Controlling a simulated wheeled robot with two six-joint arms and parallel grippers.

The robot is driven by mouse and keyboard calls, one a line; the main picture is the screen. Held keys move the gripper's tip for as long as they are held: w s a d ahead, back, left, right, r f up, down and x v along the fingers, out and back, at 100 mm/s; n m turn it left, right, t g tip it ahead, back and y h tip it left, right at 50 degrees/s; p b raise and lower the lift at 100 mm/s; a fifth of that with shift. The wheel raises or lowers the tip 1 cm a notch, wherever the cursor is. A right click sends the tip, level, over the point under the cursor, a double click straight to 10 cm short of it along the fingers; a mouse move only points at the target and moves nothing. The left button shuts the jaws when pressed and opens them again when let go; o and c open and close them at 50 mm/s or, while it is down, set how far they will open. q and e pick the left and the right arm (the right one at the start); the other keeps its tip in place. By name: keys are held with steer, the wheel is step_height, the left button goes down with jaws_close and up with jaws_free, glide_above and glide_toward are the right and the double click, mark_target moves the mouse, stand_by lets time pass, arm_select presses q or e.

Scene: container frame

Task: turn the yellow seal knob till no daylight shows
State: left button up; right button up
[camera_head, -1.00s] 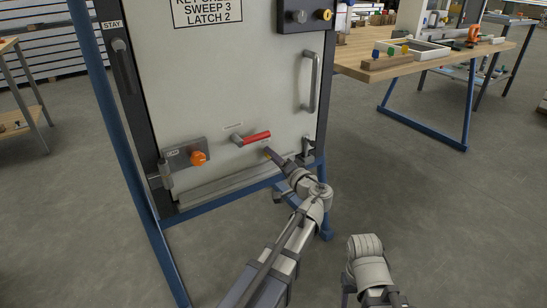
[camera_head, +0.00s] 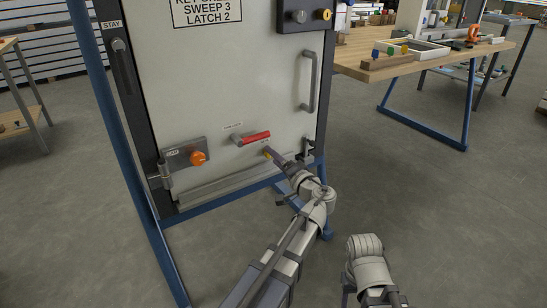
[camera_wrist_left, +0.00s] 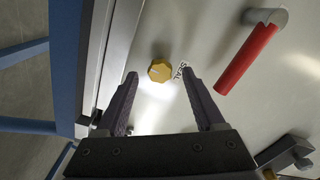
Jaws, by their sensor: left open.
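The yellow seal knob (camera_wrist_left: 160,70) is a small faceted knob on the pale door panel (camera_head: 225,85), low down and below the red-handled lever (camera_head: 254,138). In the head view the knob (camera_head: 267,153) is partly covered by my left gripper (camera_head: 272,153). In the left wrist view my left gripper (camera_wrist_left: 162,79) is open, with a dark finger on each side of the knob and visible space between each finger and it. A small label lies beside the knob. A bright patch shows on the panel between the fingers; I cannot tell whether it is daylight.
An orange knob (camera_head: 198,157) sits on a grey plate at lower left of the door. A vertical grab handle (camera_head: 309,80) is at the right. Blue frame posts flank the door. A wooden workbench (camera_head: 425,55) stands at the right; the floor between is clear.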

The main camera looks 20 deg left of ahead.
arm_select(q)
steer(key=v, duration=0.6)
steer(key=shift+s+d, duration=0.2)
steer(key=shift+d, duration=0.05)
steer(key=s+a+f+n+g+h, duration=0.1)
steer(key=s+a+f+g+h, duration=0.15)
steer(key=f, duration=0.35)
steer(key=s+a+f+n+g+h, duration=0.1)
steer(key=s+a+f+g+h, duration=0.2)
steer(key=f, duration=0.4)
steer(key=s+d+f+g+h, duration=0.5)
steer(key=s+d+f+h, duration=0.3)
steer(key=s+f, duration=0.15)
steer(key=s+d+r+m+p, duration=0.2)
steer(key=s+d+r+p, duration=0.1)
steer(key=d+r+p, duration=0.45)
steer(key=s+d+r+m+p, duration=0.2)
steer(key=s+d+r+p, duration=0.2)
steer(key=r+p, duration=0.55)
step_height(320, 180, up, 36)
steer(key=p, duration=3.5)
steer(key=shift+f+g, duration=0.2)
steer(key=shift+g, duration=0.15)
